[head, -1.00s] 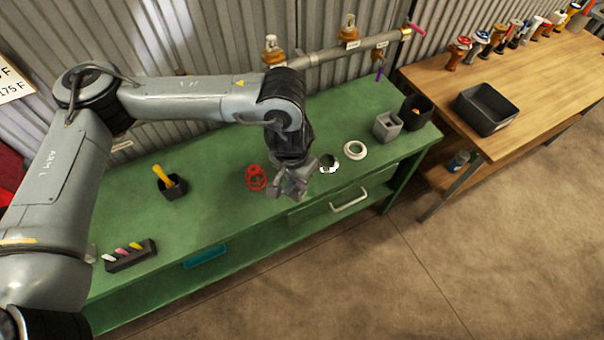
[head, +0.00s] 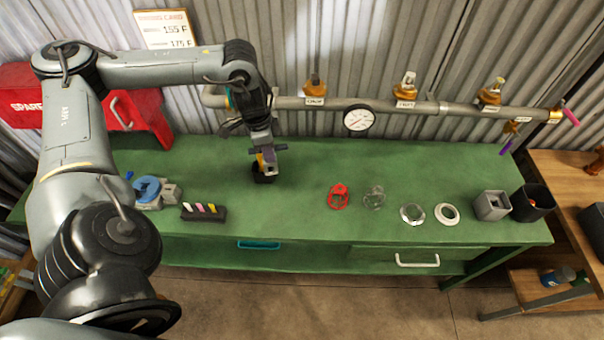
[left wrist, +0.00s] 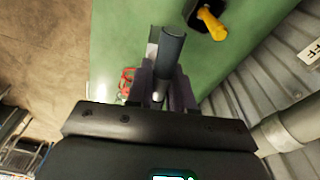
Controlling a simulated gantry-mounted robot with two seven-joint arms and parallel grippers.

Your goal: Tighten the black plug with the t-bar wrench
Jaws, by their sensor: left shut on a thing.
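My left gripper (head: 265,147) is over the back left part of the green bench, just above a black holder (head: 265,174) with a yellow-handled tool (head: 261,161). In the left wrist view its fingers (left wrist: 162,88) are shut on a dark grey cylindrical piece (left wrist: 171,50) with a silvery shaft; it looks like the t-bar wrench, but I see only part of it. The yellow-handled tool also shows in the left wrist view (left wrist: 212,22), beside and apart from the held piece. I cannot make out the black plug. My right gripper is not in view.
A pipe with brass fittings and a gauge (head: 359,119) runs along the back wall. A red cage-like part (head: 338,195), a clear part (head: 374,198), two rings and two cups stand to the right. A marker block (head: 204,213) and blue vise-like device (head: 148,190) are at left.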

